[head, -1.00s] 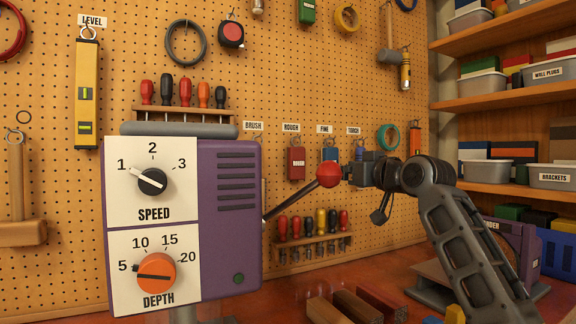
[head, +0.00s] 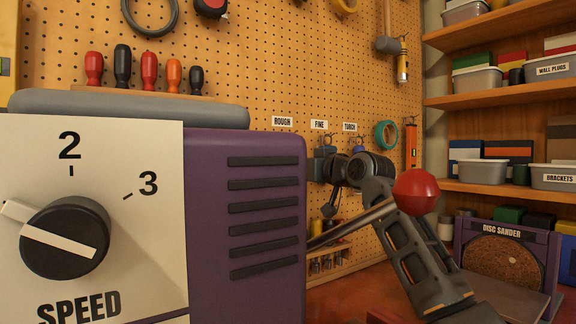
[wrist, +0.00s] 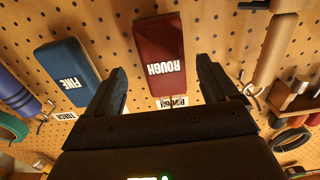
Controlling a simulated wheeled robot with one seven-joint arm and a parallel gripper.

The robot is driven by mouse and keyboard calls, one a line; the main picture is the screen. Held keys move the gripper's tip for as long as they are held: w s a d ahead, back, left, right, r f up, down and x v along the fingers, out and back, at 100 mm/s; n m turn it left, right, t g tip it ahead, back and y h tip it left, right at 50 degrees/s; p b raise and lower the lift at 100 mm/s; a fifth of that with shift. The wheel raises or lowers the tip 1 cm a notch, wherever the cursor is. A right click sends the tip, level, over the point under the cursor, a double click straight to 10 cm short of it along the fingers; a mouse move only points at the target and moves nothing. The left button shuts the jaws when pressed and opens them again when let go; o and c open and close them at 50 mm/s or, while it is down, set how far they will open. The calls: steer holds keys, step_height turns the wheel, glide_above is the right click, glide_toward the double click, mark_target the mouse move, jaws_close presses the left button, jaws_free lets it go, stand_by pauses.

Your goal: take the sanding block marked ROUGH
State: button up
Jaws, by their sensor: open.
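The red sanding block marked ROUGH (wrist: 161,52) hangs on the pegboard in the wrist view, its lettering upside down. My gripper (wrist: 160,72) is open, with one dark finger on each side of the block's lower part in the picture. I cannot tell whether the block is between the fingers or still beyond them. The blue block marked FINE (wrist: 68,73) hangs to the left, outside the left finger. In the head view the ROUGH label (head: 283,121) shows, but the red block is hidden behind the purple machine.
The purple machine (head: 245,150) fills the left foreground of the head view. Its lever with a red knob (head: 416,192) crosses in front of my arm. A disc sander (head: 505,262) stands at lower right. In the wrist view, a wooden-handled tool (wrist: 275,50) hangs right of the block.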

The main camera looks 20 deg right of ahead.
steer(key=shift+p+x, duration=0.5)
steer(key=shift+x, duration=2)
steer(key=shift+s+a, duration=0.1)
steer(key=shift+a, duration=0.1)
steer(key=shift+c, duration=0.3)
steer(key=c, duration=1.1)
